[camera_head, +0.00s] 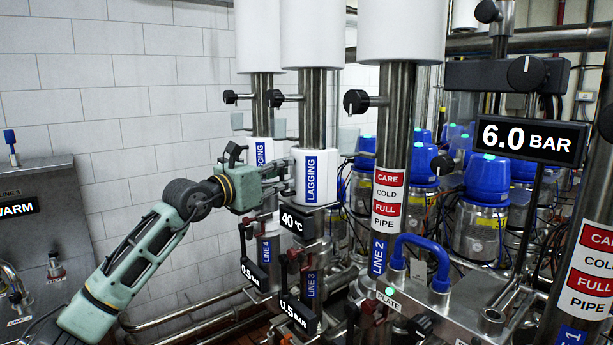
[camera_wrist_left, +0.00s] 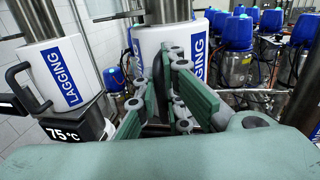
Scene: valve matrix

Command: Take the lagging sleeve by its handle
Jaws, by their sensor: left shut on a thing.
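A white lagging sleeve (camera_head: 328,192) with a blue LAGGING label sits around the LINE 3 pipe in the head view. My left gripper (camera_head: 276,181) reaches in from the left and is shut at this sleeve's left side, where its handle is. The fingers hide most of the handle. In the left wrist view the same sleeve (camera_wrist_left: 152,40) stands straight ahead, with the green fingers (camera_wrist_left: 165,98) in front of it. A second sleeve (camera_head: 262,151) is on the LINE 4 pipe behind; in the left wrist view it (camera_wrist_left: 58,68) shows a dark handle (camera_wrist_left: 14,78).
A 40 °C display (camera_head: 296,222) hangs just below the held sleeve. The LINE 2 pipe (camera_head: 390,140) stands close to its right. Valve knobs (camera_head: 354,102) stick out above. Blue-topped units (camera_head: 487,178) fill the back right. The tiled wall (camera_head: 120,110) is at the left.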

